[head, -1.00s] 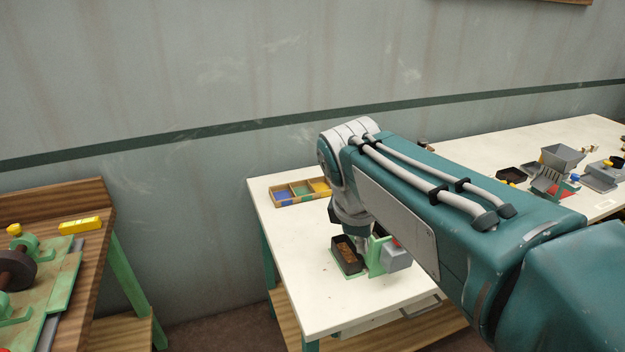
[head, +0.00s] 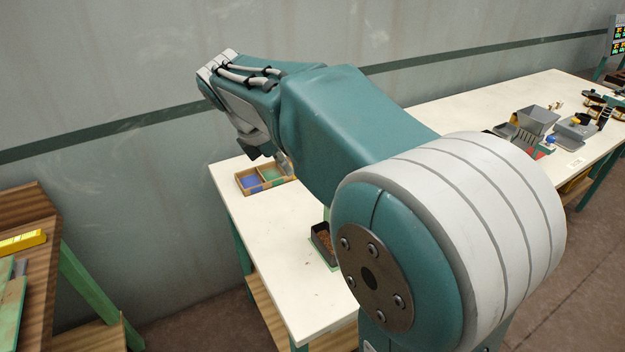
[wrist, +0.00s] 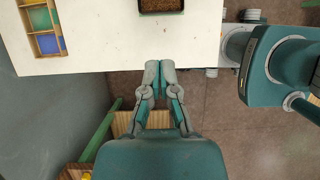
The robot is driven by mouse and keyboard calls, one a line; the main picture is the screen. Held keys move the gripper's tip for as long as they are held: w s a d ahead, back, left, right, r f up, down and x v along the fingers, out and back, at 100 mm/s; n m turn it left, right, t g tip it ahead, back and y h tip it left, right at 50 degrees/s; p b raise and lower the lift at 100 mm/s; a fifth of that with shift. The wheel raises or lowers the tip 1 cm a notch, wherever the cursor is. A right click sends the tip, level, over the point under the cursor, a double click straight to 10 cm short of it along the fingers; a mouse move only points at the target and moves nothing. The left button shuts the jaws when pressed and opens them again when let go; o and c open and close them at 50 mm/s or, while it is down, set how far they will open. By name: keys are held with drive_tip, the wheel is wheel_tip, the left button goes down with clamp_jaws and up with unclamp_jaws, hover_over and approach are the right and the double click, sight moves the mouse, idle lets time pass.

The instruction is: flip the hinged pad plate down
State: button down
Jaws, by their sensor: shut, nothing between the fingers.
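In the head view my arm reaches out to the upper left, with the gripper (head: 284,164) partly hidden near the back of the table. A dark tray with brown contents (head: 323,240) stands on a green base in the head view; part of it also shows at the top of the wrist view (wrist: 161,5). The hinged pad plate cannot be made out; my arm covers the area right of the tray.
A wooden box (head: 264,179) with coloured compartments sits at the table's back left. A wooden bench with a yellow block (head: 22,242) stands at the left. A grey hopper device (head: 535,120) stands further right. The table's front left is clear.

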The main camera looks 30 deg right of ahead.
drive_tip(key=d+f, duration=0.8)
drive_tip(key=shift+w+d, duration=0.1)
idle(0.5)
drive_tip(key=shift+d+r+y, duration=0.1)
drive_tip(key=shift+d+y, duration=0.1)
drive_tip(key=shift+y, duration=0.1)
